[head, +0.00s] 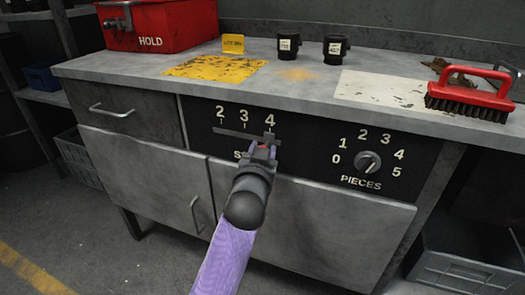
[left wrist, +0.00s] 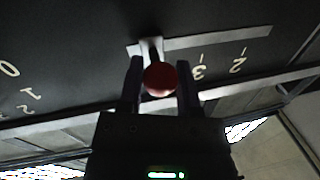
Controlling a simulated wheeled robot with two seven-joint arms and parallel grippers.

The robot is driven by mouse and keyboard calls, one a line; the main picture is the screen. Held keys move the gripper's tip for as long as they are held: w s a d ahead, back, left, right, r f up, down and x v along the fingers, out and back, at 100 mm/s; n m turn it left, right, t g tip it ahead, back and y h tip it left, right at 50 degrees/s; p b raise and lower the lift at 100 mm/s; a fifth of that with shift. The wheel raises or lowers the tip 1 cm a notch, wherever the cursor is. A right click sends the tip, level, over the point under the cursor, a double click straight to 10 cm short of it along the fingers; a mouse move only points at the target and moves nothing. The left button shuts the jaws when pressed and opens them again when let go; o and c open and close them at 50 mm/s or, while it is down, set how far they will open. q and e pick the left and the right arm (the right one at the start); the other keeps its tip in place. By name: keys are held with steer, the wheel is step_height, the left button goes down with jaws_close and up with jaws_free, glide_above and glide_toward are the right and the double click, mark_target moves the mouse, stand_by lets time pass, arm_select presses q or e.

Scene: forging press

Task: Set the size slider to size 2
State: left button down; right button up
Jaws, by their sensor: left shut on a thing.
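The size slider's slot (head: 232,134) runs across the black panel under the marks 2, 3 and 4. The slider's metal tab (head: 268,137) stands at the right end of the slot, under the 4. Its red ball knob (left wrist: 159,79) sits between the fingers of my left gripper (left wrist: 160,85) in the left wrist view. My left gripper (head: 263,152) is shut on the knob and covers most of it and part of the SIZE label in the head view. My right gripper is not in view.
A PIECES dial (head: 367,162) is right of the slider on the same panel. Above, the bench top (head: 215,97) holds a red HOLD bin (head: 160,25), two black cups, a yellow mat and a red brush (head: 468,95). Cabinet doors (head: 310,220) lie below the panel.

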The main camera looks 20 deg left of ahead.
arm_select(q)
steer(key=shift+f, duration=0.1)
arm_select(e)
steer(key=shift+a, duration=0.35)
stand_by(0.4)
arm_select(q)
steer(key=shift+a, duration=0.1)
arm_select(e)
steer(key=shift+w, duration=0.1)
